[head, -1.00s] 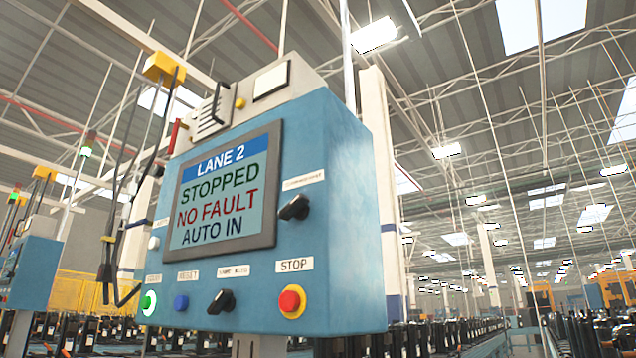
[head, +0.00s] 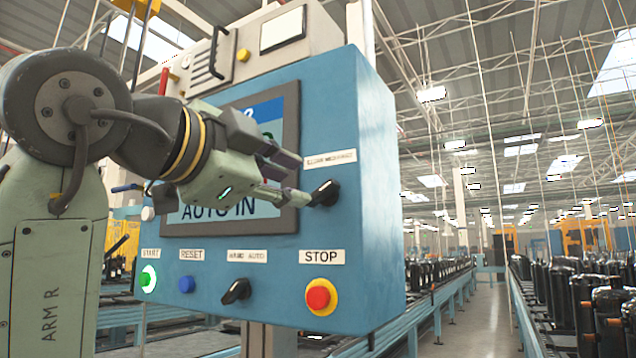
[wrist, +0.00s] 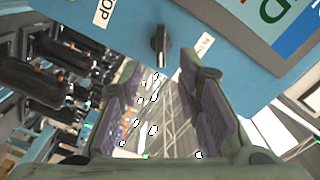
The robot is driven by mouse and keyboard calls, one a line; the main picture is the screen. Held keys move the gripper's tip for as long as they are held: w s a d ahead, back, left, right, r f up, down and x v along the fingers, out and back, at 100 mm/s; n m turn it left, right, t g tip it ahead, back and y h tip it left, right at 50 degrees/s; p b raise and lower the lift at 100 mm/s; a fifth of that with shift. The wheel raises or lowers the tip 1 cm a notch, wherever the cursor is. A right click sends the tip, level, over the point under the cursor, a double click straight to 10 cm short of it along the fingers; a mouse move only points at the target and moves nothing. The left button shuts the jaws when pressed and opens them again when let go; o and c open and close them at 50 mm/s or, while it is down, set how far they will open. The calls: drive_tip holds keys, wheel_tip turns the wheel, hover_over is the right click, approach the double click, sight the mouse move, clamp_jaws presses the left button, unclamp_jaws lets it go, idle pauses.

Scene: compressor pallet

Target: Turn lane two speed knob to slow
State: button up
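The black speed knob (head: 324,193) sits on the right part of the blue Lane 2 control box (head: 350,110), under a white label (head: 330,160) too blurred to read surely. In the head view its handle looks tilted; I cannot tell its exact setting. My gripper (head: 299,178) is open and empty, reaching across the screen from the left with its fingertips close to the knob. In the wrist view the knob (wrist: 160,45) lies ahead of the gap between the spread fingers of my gripper (wrist: 162,85). Contact cannot be told from the head view.
Below are the lit green start button (head: 148,279), blue reset button (head: 187,284), black hand/auto knob (head: 236,291) and red stop button (head: 320,297). My arm covers much of the screen (head: 250,212). An aisle (head: 470,335) and conveyor lanes lie to the right.

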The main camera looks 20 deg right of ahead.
sight(318, 191)
drive_tip(key=p+x, duration=0.2)
drive_tip(key=x, duration=0.6)
drive_tip(key=shift+w+d, duration=0.2)
drive_tip(key=shift+d, duration=0.05)
drive_tip(key=shift+c, duration=0.5)
clamp_jaws()
